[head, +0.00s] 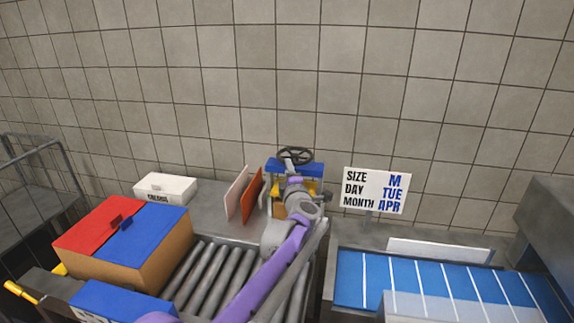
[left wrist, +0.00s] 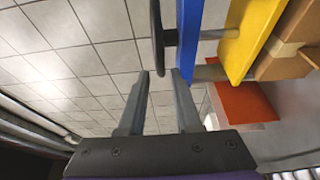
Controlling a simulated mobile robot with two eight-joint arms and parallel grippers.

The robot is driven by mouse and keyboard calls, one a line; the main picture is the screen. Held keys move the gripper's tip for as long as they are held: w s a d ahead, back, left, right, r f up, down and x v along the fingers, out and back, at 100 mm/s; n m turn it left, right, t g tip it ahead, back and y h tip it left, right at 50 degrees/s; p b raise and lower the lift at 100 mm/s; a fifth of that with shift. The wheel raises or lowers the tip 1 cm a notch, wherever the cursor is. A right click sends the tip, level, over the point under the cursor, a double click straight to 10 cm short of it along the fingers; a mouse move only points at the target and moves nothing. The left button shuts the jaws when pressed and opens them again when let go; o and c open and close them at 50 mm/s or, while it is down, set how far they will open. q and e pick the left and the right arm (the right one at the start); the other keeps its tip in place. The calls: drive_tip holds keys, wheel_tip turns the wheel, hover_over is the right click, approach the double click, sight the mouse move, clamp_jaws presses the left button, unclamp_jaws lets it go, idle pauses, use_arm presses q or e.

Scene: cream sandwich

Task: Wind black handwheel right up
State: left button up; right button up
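The black handwheel (head: 308,155) sits on top of a small press with a blue top plate (head: 273,168) and yellow parts, near the tiled wall. In the left wrist view the handwheel (left wrist: 157,38) is edge-on beside the blue plate (left wrist: 189,38). My left gripper (head: 291,161) is at the near side of the wheel. In the left wrist view its fingers (left wrist: 157,74) are apart, and the wheel's near rim lies at or between the tips; contact cannot be told. My right gripper is not in view.
An orange-red panel (head: 252,192) and a pale panel (head: 236,192) stand left of the press. A sign (head: 375,190) stands to its right. A red-and-blue-topped box (head: 160,262), rollers (head: 205,275) and a blue striped surface (head: 350,280) lie nearer.

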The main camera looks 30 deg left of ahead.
sight(287, 152)
use_arm(q)
drive_tip(key=shift+s+d, duration=0.35)
drive_tip(key=shift+s, duration=0.15)
drive_tip(key=x, duration=0.5)
drive_tip(key=p+x, duration=0.1)
drive_tip(key=x, duration=0.5)
drive_tip(key=shift+w+d+f, duration=0.1)
drive_tip(key=shift+w+d, duration=0.1)
drive_tip(key=shift+w, duration=0.15)
clamp_jaws()
